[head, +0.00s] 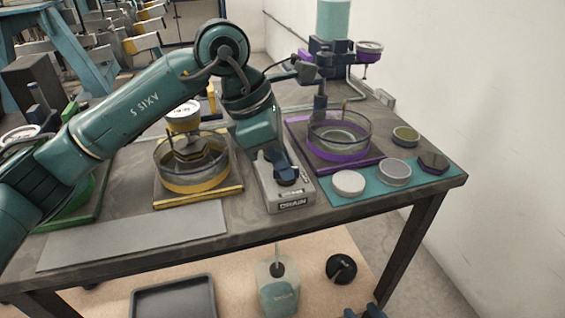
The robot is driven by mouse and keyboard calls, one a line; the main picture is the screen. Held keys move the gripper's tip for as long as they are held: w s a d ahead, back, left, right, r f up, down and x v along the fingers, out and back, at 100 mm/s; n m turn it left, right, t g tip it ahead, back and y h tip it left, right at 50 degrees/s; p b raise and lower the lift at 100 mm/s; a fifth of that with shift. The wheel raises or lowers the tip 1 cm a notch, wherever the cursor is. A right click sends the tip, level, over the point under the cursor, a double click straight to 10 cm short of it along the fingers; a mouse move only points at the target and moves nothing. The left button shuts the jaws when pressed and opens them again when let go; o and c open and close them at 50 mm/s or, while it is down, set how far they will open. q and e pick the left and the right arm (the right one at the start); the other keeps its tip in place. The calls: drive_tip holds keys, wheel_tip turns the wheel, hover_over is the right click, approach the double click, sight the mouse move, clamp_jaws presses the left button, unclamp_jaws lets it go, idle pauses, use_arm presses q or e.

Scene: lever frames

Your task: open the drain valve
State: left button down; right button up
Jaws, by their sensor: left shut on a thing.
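The drain valve (293,203) is a light grey block marked DRAIN. It sits on the grey table between the yellow-ringed dish and the purple-ringed dish. My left arm reaches across from the left, and my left gripper (284,172) points down onto the top of the block. It is shut on the valve's handle, which the gripper mostly hides; I cannot tell how far it is turned. Dark blue tips at the bottom edge appear to be my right gripper (363,312), low and away from the table; most of it is out of frame.
A yellow-ringed glass dish (188,184) stands left of the valve, a purple-ringed one (340,154) right. A teal mat (345,197) holds small discs. A grey plate (135,237) lies front left. Below are a jug (278,290), a black tray (175,300) and a black round object (341,268).

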use_arm(q)
drive_tip(key=shift+m, duration=0.5)
drive_tip(key=shift+w+m+g+b, duration=0.1)
drive_tip(key=shift+m+g+b, duration=0.2)
drive_tip(key=shift+m+g, duration=0.45)
drive_tip(key=m, duration=0.3)
drive_tip(key=shift+g, duration=0.35)
drive_tip(key=m+g+y, duration=0.1)
drive_tip(key=m, duration=0.2)
drive_tip(key=shift+w+d+m, duration=0.1)
drive_tip(key=shift+w+m, duration=0.05)
drive_tip(key=shift+m, duration=0.1)
drive_tip(key=shift+m+g+y, duration=0.3)
drive_tip(key=shift+m+y, duration=0.2)
drive_tip(key=shift+m, duration=0.9)
use_arm(e)
drive_tip(key=shift+s+d+r, duration=0.1)
drive_tip(key=shift+s+d, duration=0.05)
use_arm(q)
drive_tip(key=c, duration=1.5)
unclamp_jaws()
use_arm(e)
drive_tip(key=shift+r, duration=0.1)
